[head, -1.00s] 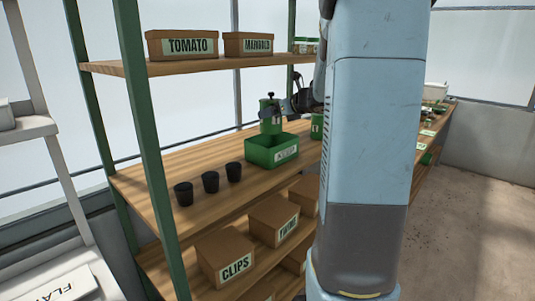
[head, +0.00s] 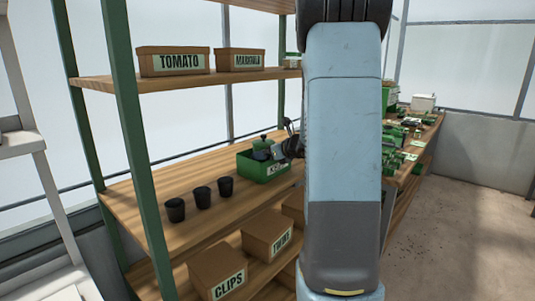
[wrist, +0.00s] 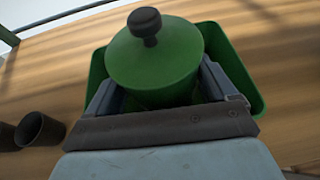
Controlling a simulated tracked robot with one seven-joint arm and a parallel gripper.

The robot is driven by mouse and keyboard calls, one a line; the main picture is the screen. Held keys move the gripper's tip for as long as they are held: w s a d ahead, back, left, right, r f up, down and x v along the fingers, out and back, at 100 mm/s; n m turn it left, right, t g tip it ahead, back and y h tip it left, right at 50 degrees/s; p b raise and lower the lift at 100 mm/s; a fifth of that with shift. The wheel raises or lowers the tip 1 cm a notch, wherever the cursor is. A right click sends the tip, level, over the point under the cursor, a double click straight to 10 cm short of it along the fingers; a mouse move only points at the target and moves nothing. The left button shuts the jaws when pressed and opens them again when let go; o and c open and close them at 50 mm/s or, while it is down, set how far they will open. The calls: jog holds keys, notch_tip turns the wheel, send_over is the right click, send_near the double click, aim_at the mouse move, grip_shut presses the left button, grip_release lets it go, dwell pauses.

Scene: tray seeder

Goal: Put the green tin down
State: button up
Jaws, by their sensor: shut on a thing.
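The green tin (head: 264,143) has a lid with a black knob. In the wrist view the tin (wrist: 152,60) is seen from above, between the two fingers of my gripper (wrist: 160,86), which are shut on it. The green box (head: 250,167) with a white label stands on the middle shelf. The tin is low over or inside this box; its base is hidden, so I cannot tell whether it touches the bottom. The box's rim (wrist: 248,85) shows around the tin in the wrist view.
Black pots (head: 201,197) stand on the shelf left of the box, with bare wood between. A CLIPS box (head: 218,272) is below. My arm hides the shelf's right part.

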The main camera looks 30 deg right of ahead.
jog(key=o, duration=1.1)
